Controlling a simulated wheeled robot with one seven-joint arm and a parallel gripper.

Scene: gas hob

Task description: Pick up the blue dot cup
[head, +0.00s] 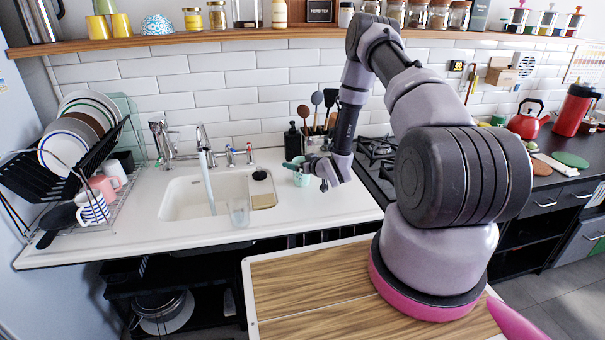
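A small pale mint-green cup (301,178) stands on the white counter right of the sink. It is partly covered by my gripper, and any blue dots on it are too small to make out. My gripper (309,174) is low over the counter at this cup. Its fingers point left and overlap the cup in the picture. I cannot tell whether they touch it or how far apart they are. A white bowl-shaped item with a blue pattern (157,25) sits upside down on the wall shelf.
A sink (185,200) with a clear glass (239,211) lies left of my gripper. A soap bottle (293,142) and a utensil holder (314,143) stand behind it. The gas hob (375,150) is to the right. A dish rack (110,200) holds plates and mugs.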

